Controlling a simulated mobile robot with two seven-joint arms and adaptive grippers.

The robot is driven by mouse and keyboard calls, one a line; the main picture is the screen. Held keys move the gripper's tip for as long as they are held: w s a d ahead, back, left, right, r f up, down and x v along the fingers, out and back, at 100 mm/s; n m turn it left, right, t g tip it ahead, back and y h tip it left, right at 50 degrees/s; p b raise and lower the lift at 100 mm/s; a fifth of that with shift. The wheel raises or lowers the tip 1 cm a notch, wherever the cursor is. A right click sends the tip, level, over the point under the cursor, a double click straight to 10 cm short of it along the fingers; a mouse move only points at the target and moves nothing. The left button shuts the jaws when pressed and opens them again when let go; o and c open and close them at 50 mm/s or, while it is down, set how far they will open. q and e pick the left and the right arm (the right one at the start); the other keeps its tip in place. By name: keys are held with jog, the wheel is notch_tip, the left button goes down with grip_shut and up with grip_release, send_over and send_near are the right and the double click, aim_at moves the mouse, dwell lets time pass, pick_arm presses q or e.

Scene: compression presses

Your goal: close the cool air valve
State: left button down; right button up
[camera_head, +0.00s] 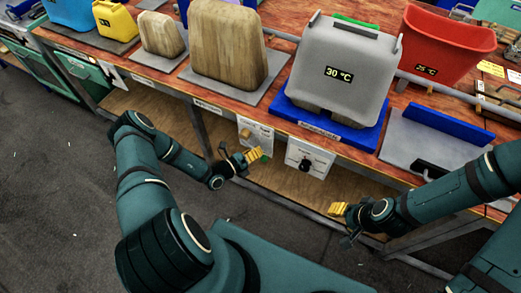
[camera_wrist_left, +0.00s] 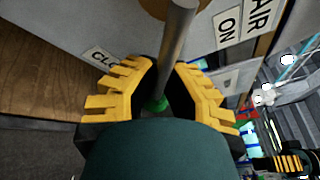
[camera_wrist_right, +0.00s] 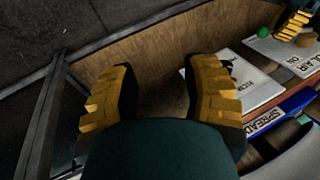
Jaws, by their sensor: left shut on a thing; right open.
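The cool air valve is a grey metal lever (camera_wrist_left: 175,50) with a green tip, on a white panel (camera_head: 245,130) at the table's front edge. In the left wrist view the lever runs between the yellow fingers of my left gripper (camera_wrist_left: 158,95), which is shut on it near the green end. A sign reading "AIR ON" (camera_wrist_left: 240,22) and a partly hidden "CLO" label (camera_wrist_left: 103,56) are beside it. The green tip (camera_wrist_right: 263,32) also shows in the right wrist view. My right gripper (camera_head: 338,210) is open and empty, in front of the table at the right.
A second panel with a black knob (camera_head: 305,162) is right of the valve panel. Above it, a grey container showing 30 °C (camera_head: 345,80) stands on a blue-edged press. A red bin (camera_head: 445,45) and wooden blocks (camera_head: 225,45) stand on the table. A wooden lower shelf (camera_head: 290,190) lies beneath.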

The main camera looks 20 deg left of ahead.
pick_arm(q)
jog(key=shift+a+f+m+g+y+p, duration=0.4)
jog(key=shift+a+f+m+y+p, duration=0.25)
jog(key=shift+m, duration=0.55)
jog(key=shift+w+a+f+m+g+y+p, duration=0.1)
jog(key=shift+a+f+m+g+y+p, duration=0.2)
jog(key=shift+a+m+y+p, duration=0.55)
jog(key=shift+s+a+f+m+g+y+p, duration=0.1)
jog(key=shift+a+f+m+g+y+p, duration=0.2)
jog(key=shift+a+m+p, duration=0.9)
jog(key=shift+w+a+f+m+g+y+p, duration=0.1)
jog(key=shift+a+f+m+g+y+p, duration=0.2)
jog(key=shift+m+y+p, duration=0.75)
pick_arm(e)
notch_tip(320, 180, up, 9)
jog(key=w, duration=0.1)
jog(key=shift+d+p, duration=0.2)
jog(key=shift+p, duration=0.15)
pick_arm(q)
jog(key=shift+a+h, duration=0.1)
jog(key=shift+h, duration=0.35)
pick_arm(e)
jog(key=shift+w+r, duration=0.1)
pick_arm(q)
jog(key=c, duration=1)
grip_release()
